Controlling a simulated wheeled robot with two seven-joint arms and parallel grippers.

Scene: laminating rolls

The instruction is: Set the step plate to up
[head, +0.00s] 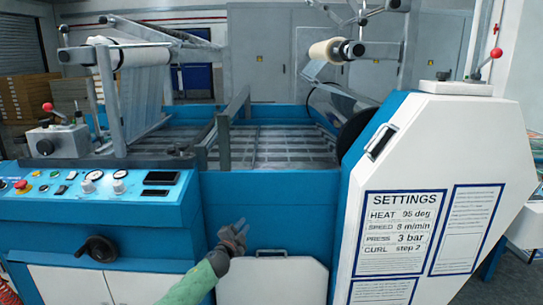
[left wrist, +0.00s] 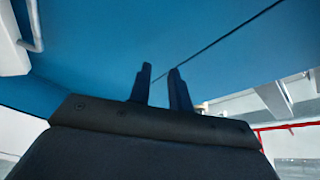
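A white panel with a dark handle (head: 272,254) is set low in the blue front of the machine, at the bottom middle of the head view. It may be the step plate; I cannot tell for sure. My left gripper (head: 241,226) is in front of the blue front, just above and left of this panel, apart from the handle in the picture. In the left wrist view, its two dark fingers (left wrist: 161,75) stand apart with nothing between them, and blue panelling fills the space ahead. My right gripper is not in view.
A control panel (head: 95,193) with knobs and a black handwheel (head: 101,248) is at the left. A white housing (head: 450,140) with a settings sign (head: 404,225) stands at the right. A film roll (head: 328,51) hangs above. A red rail (left wrist: 285,126) shows in the wrist view.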

